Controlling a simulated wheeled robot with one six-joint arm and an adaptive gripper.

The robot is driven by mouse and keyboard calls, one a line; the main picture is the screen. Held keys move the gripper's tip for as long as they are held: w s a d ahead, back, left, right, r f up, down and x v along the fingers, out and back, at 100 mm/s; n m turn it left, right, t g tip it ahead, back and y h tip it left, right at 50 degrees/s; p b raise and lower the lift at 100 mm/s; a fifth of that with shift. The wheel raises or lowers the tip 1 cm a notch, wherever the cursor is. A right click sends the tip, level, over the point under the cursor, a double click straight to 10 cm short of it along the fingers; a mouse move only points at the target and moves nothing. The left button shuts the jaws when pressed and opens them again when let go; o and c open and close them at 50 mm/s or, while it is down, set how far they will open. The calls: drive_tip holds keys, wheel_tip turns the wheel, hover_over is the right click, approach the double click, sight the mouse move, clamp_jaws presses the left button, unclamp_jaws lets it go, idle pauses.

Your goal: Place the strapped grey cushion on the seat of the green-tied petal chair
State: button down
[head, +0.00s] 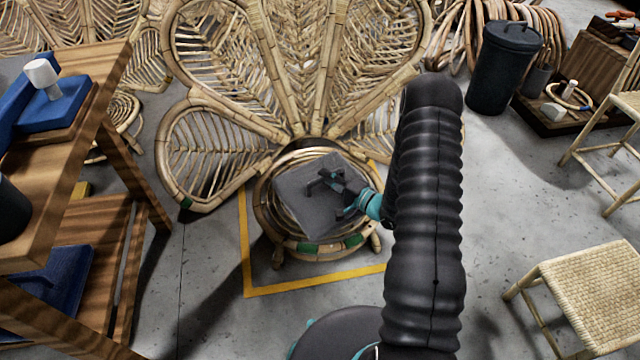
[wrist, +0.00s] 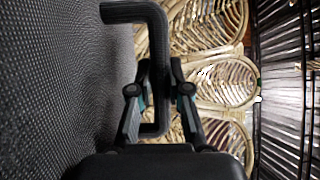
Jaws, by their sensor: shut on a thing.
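The grey cushion (head: 303,208) is over the round seat of the petal chair in the head view, tilted askew to the seat's outline. I cannot tell whether it touches the seat. In the wrist view the cushion (wrist: 60,90) fills the left side as a dark woven surface. My gripper (head: 335,185) is at the cushion's dark strap handle; in the wrist view my gripper (wrist: 160,85) is shut on that strap (wrist: 150,15). The petal chair (head: 290,85) has a fan of rattan petals, and green ties (head: 307,249) show on its seat rim.
A yellow floor line (head: 300,288) surrounds the chair's front. A wooden workbench (head: 115,90) with a mallet (head: 42,76) stands at left. A woven stool (head: 590,285) is at lower right, a dark bin (head: 503,70) at back right. Floor between chair and stool is clear.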

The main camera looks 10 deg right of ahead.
drive_tip(key=w+f, duration=0.1)
drive_tip(key=w, duration=0.1)
drive_tip(key=w+f, duration=0.2)
drive_tip(key=w, duration=0.1)
drive_tip(key=w+f, duration=0.1)
drive_tip(key=w, duration=0.2)
drive_tip(key=shift+a+f, duration=0.25)
drive_tip(key=shift+f, duration=0.1)
drive_tip(key=shift+f+b, duration=0.4)
drive_tip(key=shift+f, duration=1.65)
drive_tip(key=shift+f, duration=0.15)
drive_tip(key=c, duration=1.1)
unclamp_jaws()
